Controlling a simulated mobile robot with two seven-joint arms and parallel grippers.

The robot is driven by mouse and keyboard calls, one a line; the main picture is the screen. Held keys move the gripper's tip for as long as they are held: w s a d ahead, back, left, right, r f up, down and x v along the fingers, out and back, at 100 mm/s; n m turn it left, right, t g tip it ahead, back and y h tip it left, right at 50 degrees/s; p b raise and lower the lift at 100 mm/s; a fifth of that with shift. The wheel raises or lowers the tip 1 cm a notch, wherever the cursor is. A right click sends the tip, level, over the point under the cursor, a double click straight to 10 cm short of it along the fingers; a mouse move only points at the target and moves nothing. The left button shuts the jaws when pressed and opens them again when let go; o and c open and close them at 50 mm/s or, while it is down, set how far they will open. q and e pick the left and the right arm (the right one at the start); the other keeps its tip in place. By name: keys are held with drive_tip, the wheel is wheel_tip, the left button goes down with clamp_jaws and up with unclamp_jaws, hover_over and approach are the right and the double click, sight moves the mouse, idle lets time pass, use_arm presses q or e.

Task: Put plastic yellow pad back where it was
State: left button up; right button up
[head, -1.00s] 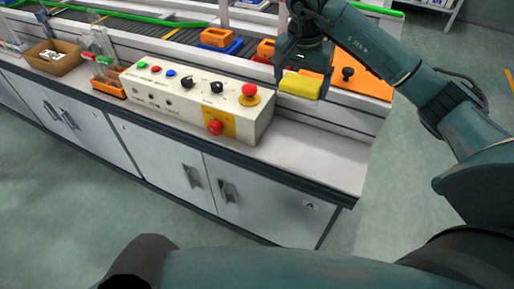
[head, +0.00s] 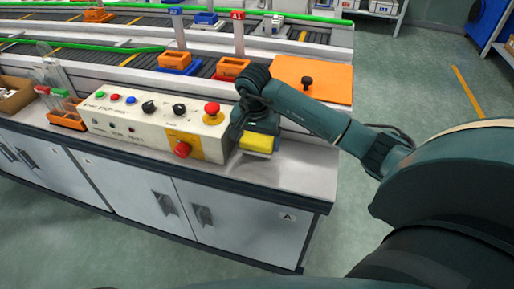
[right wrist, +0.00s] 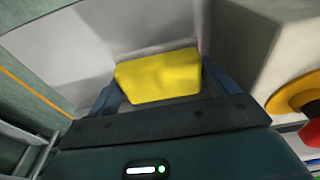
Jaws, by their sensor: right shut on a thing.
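The plastic yellow pad (head: 257,142) is between the fingers of my right gripper (head: 258,147), just right of the control panel box. In the right wrist view the pad (right wrist: 158,76) fills the space between the two fingers, and my right gripper (right wrist: 155,92) is shut on it. The pad is over the bare right end of the white counter (head: 300,165). I cannot tell whether it touches the counter. My left gripper is not in view.
The control panel box (head: 130,118) with buttons and knobs stands directly left of the right gripper. An orange board (head: 325,82) with a black knob lies behind. Orange bins (head: 232,68) stand by the conveyor. The counter's right end is clear.

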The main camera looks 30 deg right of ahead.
sight(257, 149)
drive_tip(key=shift+f, duration=1.7)
drive_tip(key=shift+f, duration=0.2)
drive_tip(key=o, duration=0.7)
